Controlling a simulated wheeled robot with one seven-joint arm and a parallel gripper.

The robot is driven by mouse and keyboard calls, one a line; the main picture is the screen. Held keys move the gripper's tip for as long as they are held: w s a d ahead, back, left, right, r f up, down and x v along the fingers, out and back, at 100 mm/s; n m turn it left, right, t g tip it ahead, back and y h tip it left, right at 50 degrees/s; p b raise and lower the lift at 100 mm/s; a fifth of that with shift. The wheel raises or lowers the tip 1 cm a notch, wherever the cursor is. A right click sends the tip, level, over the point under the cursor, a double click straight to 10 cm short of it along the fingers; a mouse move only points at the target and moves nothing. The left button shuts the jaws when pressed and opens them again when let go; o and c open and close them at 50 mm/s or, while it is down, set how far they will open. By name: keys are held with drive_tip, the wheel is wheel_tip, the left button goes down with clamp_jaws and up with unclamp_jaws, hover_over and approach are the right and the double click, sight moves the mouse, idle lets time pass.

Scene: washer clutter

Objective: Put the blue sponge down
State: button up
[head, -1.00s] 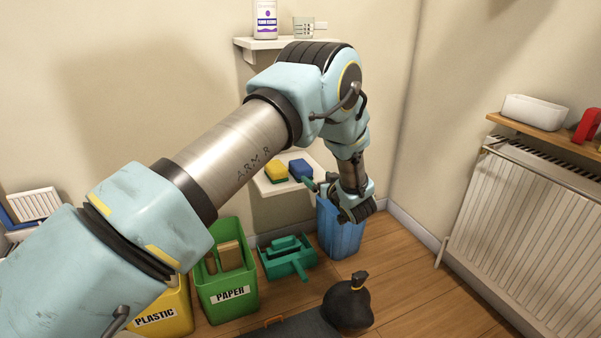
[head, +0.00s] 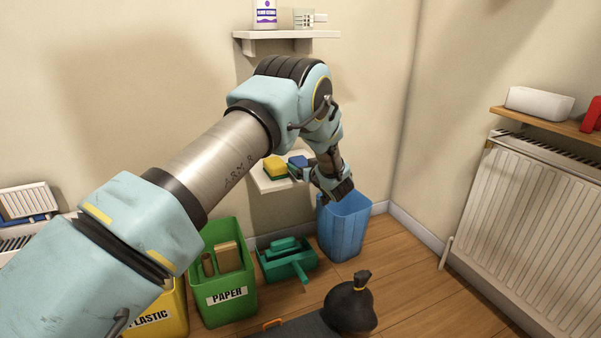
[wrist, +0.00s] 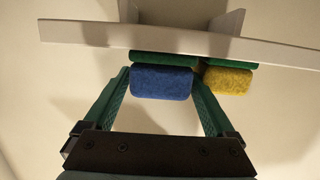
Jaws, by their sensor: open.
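The blue sponge (head: 298,161), with a green pad side, rests on the small low white shelf (head: 266,184) at the wall. In the wrist view the blue sponge (wrist: 162,82) lies with its green side against the shelf (wrist: 90,32). My gripper (head: 301,174) is at the shelf's right front. Its green fingers are open, one on each side of the blue sponge, also seen in the wrist view (wrist: 163,92). The left finger looks slightly apart from it; contact on the right is unclear. My gripper partly hides the sponge in the head view.
A yellow sponge (head: 275,168) sits close beside the blue one, near one finger. A blue bin (head: 345,232) stands below my wrist. A green paper bin (head: 232,300), a green caddy (head: 288,262) and a black bag (head: 350,305) are on the floor. An upper shelf (head: 285,36) hangs above.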

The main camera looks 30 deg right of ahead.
drive_tip(key=shift+c, duration=0.2)
drive_tip(key=shift+r, duration=0.1)
drive_tip(key=c, duration=1.2)
